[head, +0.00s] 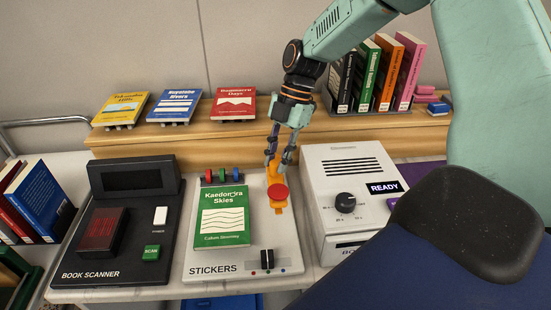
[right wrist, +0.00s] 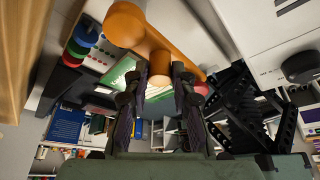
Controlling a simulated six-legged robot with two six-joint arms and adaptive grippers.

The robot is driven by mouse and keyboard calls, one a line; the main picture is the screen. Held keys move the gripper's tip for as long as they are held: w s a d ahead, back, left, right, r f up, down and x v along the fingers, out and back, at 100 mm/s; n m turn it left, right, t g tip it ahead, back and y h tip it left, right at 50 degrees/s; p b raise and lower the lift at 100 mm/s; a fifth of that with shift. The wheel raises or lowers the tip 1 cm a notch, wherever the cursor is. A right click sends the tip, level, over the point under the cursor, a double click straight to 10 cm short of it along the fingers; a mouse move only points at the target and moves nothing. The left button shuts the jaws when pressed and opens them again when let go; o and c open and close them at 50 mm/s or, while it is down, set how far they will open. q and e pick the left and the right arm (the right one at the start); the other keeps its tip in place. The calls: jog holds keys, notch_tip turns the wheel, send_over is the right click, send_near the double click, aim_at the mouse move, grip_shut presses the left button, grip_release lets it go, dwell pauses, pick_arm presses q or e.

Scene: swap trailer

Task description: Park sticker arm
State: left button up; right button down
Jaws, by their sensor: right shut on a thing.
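The orange sticker arm (head: 279,209) with a red round pad (head: 278,192) is on the right side of the white sticker station (head: 212,267). The pad lies to the right of the green book (head: 222,215) on that station. My right gripper (head: 277,158) reaches down from above and is shut on the arm's orange part behind the pad. The right wrist view shows the orange arm (right wrist: 150,35) large, with an orange knob between the fingers (right wrist: 160,80). The fingers hide part of it. My left gripper is not in view.
Red, green and blue rolls (head: 222,175) stand behind the green book. A black book scanner (head: 120,240) is at left, and a white machine with a READY display (head: 345,195) is close at right. Books stand on the wooden shelf (head: 175,138) behind.

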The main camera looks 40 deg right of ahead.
dwell(0.3)
jog(key=c, duration=1.1)
grip_release()
jog(key=v, duration=1.2)
jog(key=shift+d, duration=0.1)
